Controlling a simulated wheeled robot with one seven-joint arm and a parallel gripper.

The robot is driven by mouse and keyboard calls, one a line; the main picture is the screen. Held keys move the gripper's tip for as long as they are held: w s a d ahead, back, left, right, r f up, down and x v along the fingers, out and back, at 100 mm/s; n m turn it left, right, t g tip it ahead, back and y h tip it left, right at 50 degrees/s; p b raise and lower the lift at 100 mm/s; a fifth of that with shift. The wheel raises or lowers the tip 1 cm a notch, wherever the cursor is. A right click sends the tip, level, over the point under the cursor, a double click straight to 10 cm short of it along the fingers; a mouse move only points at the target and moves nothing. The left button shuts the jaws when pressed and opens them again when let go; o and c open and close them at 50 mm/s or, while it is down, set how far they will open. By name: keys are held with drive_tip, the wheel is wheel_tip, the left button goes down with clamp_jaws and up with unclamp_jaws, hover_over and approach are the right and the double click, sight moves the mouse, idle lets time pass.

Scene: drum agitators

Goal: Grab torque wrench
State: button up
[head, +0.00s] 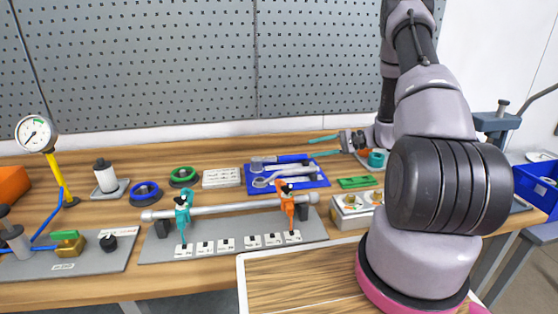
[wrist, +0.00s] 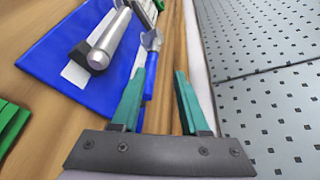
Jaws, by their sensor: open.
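A blue tray (head: 319,181) lies on the bench under the back panel and holds several hand tools. A long silver tool (head: 283,176) with a hooked left end lies on it; it looks like the torque wrench. In the wrist view a silver handle with a rounded end (wrist: 97,60), probably the same tool, lies on the blue tray (wrist: 45,62) at upper left. A blue-handled tool (wrist: 149,82) lies nearer the fingers. My gripper (head: 318,147) is open and empty behind the tray's right end. In the wrist view its teal fingers (wrist: 160,72) stand right of the silver handle, apart from it.
A grey pegboard (wrist: 265,80) rises close to the right of the fingers in the wrist view. A green block (head: 357,182) lies right of the tray. A rack with a rod (head: 235,207) and two clamps stands in front. A white parts tray (head: 222,178) is left.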

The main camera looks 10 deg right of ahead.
sight(292, 157)
drive_tip(key=shift+w+d+f+m+t, duration=0.15)
drive_tip(key=shift+d+f+t, duration=0.05)
drive_tip(key=shift+f, duration=0.4)
drive_tip(key=shift+w+d+f+m+t, duration=0.1)
drive_tip(key=shift+d+f+m+t, duration=0.1)
drive_tip(key=shift+f, duration=0.35)
drive_tip(key=x, duration=1)
drive_tip(key=shift+a+f, duration=0.25)
drive_tip(key=shift+a, duration=0.05)
clamp_jaws()
